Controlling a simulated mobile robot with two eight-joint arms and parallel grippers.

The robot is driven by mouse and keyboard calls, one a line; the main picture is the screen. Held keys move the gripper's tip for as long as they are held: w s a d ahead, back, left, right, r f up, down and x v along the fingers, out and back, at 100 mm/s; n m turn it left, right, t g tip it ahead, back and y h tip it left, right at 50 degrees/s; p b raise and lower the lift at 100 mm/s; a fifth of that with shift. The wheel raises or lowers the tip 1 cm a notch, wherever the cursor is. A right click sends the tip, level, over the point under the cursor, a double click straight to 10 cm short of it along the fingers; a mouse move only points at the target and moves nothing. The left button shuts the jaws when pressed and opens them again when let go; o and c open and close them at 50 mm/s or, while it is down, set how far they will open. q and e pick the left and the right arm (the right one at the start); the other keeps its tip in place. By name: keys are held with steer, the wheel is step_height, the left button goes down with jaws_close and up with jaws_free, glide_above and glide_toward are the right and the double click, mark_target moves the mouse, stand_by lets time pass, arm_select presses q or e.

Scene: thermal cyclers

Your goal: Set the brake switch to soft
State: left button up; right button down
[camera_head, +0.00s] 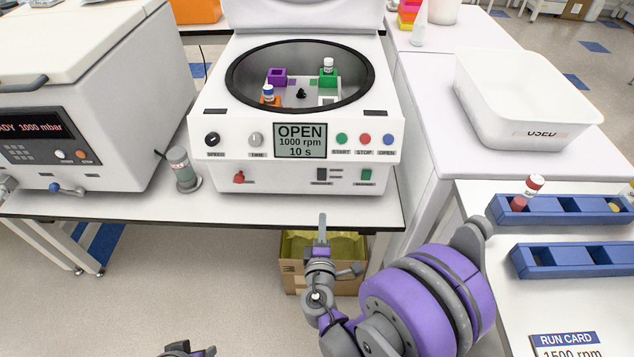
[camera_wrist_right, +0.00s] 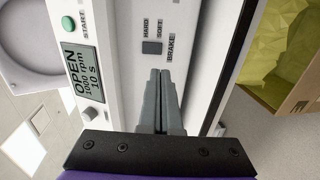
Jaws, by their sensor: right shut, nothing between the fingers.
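The centrifuge (camera_head: 225,140) stands on the bench with its lid up and its display reading OPEN, 1000 rpm, 10 s. Its dark brake switch (camera_head: 320,175) is low on the front panel. In the right wrist view, the brake switch (camera_wrist_right: 152,47) is beside the HARD and SOFT labels, with BRAKE printed next to it. I cannot tell which side is pressed. My right gripper (camera_head: 322,218) is shut and empty, in front of and below the switch. Its fingertips (camera_wrist_right: 160,72) point toward the panel near the switch. A small part of my left arm (camera_head: 188,350) shows at the bottom edge.
A red switch (camera_head: 238,177) and a green switch (camera_head: 366,175) flank the brake switch. An open cardboard box (camera_head: 292,278) is below the bench edge. Blue racks (camera_head: 545,217) and a white tub (camera_head: 500,115) are on the right.

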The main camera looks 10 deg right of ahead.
mark_target(321, 180)
steer(key=shift+w+a+f, duration=0.1)
steer(key=shift+a, duration=0.1)
steer(key=x, duration=1.4)
steer(key=shift+w+a+b, duration=0.1)
steer(key=shift+b, duration=0.3)
steer(key=shift+w, duration=0.2)
